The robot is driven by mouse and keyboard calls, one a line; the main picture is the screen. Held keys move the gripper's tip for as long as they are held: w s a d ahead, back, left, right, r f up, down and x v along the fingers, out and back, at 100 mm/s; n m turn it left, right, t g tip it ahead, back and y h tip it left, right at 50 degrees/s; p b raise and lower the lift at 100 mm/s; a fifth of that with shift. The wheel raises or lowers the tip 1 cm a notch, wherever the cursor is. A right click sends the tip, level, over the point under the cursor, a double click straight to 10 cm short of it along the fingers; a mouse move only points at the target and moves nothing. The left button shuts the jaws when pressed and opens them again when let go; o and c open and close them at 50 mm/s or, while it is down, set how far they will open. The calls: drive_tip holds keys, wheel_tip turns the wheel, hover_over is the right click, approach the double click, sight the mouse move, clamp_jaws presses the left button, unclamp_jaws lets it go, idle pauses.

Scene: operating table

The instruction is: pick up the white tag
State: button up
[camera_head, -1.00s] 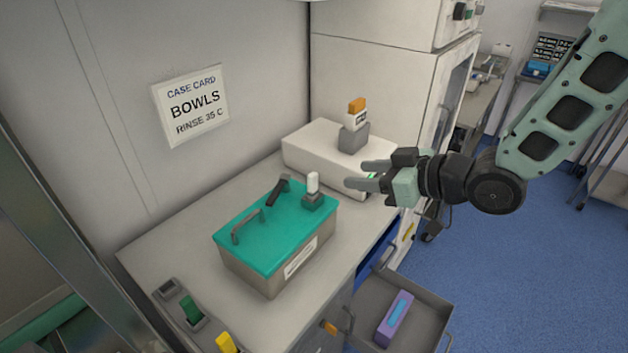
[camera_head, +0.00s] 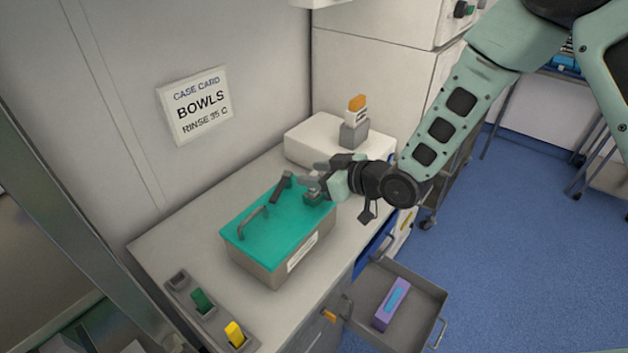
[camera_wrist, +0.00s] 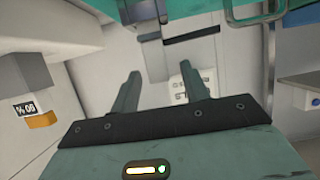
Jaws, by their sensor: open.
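The white tag stood upright in a small dark holder (camera_head: 313,199) at the back right corner of the teal-lidded box (camera_head: 275,262). In the head view my gripper (camera_head: 312,181) is now at that corner and largely hides the tag. The jaws are open. In the wrist view both fingers of my gripper (camera_wrist: 165,88) are apart. A pale piece with dark marks shows between them, close to the right finger; I cannot tell whether it is the tag, nor whether the fingers touch it.
An orange-topped tag (camera_head: 357,104) stands in a grey holder on a white case (camera_head: 305,145) behind. A strip (camera_head: 213,318) with green and yellow tags lies in front. An open drawer (camera_head: 420,290) holds a purple box (camera_head: 392,303).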

drive_tip(key=shift+w+a+f, duration=0.2)
drive_tip(key=shift+a, duration=0.05)
drive_tip(key=shift+c, duration=0.3)
clamp_jaws()
drive_tip(key=shift+r, duration=0.1)
